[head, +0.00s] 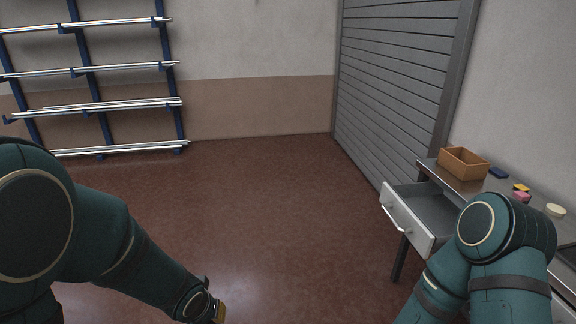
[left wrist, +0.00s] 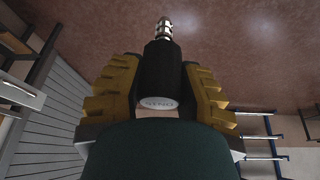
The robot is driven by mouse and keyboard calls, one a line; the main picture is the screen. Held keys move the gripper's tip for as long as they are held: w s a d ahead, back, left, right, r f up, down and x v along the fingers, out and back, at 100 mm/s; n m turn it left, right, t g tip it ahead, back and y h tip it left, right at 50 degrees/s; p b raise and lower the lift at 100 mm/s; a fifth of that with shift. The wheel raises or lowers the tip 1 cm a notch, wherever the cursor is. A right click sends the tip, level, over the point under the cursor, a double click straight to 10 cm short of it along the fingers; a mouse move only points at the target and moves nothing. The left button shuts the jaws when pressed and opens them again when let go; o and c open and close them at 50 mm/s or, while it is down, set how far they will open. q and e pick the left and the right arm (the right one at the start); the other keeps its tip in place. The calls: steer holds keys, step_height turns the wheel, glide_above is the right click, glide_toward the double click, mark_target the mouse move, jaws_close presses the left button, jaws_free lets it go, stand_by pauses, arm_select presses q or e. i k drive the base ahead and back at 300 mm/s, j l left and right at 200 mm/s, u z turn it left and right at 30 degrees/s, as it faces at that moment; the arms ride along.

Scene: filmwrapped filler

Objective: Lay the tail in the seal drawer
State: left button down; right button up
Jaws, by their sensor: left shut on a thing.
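The tail is a black cylinder (left wrist: 162,72) with a ribbed metal tip at one end and a pale, lettered disc at the other. It sits between the yellow fingers of my left gripper (left wrist: 158,85), which is shut on it. In the head view my left gripper (head: 217,312) is at the bottom edge, and the tail is not clearly visible there. The seal drawer appears to be the white-fronted drawer (head: 408,219), pulled open under the bench at right. Its visible grey interior looks empty. My left gripper is well left of it. My right gripper is out of view.
On the bench (head: 450,180) stand an open brown box (head: 463,163), a blue block (head: 498,172), yellow and pink pieces (head: 521,196) and a cream round item (head: 555,211). My right arm partly covers the bench. A rack (head: 105,107) stands at back left. The middle floor is clear.

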mark_target(438, 221)
steer(key=i+z, duration=0.4)
steer(key=i+j+z, duration=0.4)
steer(key=i+z, duration=0.2)
steer(key=z, duration=0.15)
steer(key=i+j+z, duration=0.15)
steer(key=z, duration=0.2)
steer(key=i+j+z, duration=0.2)
steer(key=z, duration=0.15)
steer(key=i+j+z, duration=0.2)
steer(key=z, duration=0.25)
steer(key=i+j+z, duration=0.15)
steer(key=j+z, duration=0.25)
steer(key=i+j+z, duration=0.1)
steer(key=j+z, duration=0.35)
